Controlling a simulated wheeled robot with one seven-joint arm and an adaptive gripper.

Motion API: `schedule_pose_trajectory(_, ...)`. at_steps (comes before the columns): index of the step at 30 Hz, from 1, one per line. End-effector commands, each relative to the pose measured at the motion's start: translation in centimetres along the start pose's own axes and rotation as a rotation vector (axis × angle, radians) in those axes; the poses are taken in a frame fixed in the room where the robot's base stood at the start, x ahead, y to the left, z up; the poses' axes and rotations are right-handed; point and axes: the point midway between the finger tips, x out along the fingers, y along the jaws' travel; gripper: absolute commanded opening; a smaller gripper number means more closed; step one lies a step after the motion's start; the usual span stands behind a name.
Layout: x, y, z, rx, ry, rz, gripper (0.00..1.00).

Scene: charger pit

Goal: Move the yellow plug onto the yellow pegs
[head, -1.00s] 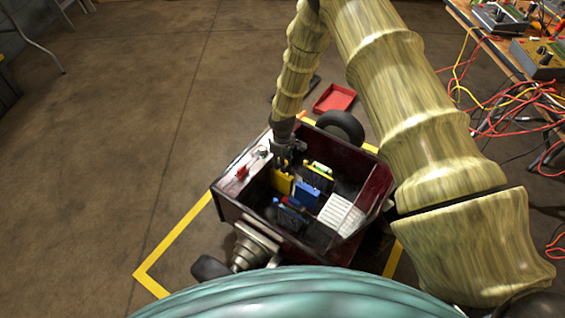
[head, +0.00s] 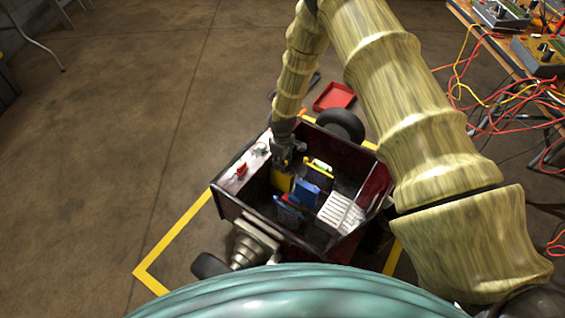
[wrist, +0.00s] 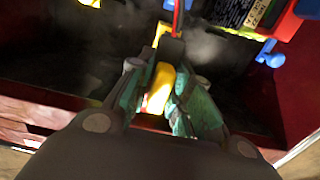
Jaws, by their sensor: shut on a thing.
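The yellow plug (head: 282,180) is inside the dark red cart, at its left part in the head view. My gripper (head: 283,160) reaches down into the cart from above and is shut on the yellow plug. In the wrist view the plug (wrist: 160,88) shows as a yellow piece between the greenish fingers of my gripper (wrist: 165,100). A yellow patch (wrist: 162,34) shows just beyond the fingertips; I cannot tell whether it is a peg or part of the plug. The yellow pegs cannot be made out clearly.
The cart (head: 235,212) has raised walls around the plug. Blue blocks (head: 306,192), a yellow-edged dark block (head: 319,172) and a white ribbed part (head: 340,213) stand close to the right. A red tray (head: 334,96) lies on the floor behind. Cables (head: 500,110) hang at the right.

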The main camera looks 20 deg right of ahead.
Motion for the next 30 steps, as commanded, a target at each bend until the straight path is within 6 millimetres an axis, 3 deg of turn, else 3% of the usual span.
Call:
schedule_pose_trajectory(23,1.2,0.0,0.0,0.000,0.000,0.000,0.00)
schedule_pose_trajectory(24,1.2,0.0,0.0,0.000,0.000,0.000,0.24)
schedule_pose_trajectory(27,1.2,0.0,0.0,0.000,0.000,0.000,0.42)
schedule_pose_trajectory(30,1.2,0.0,0.0,0.000,0.000,0.000,0.45)
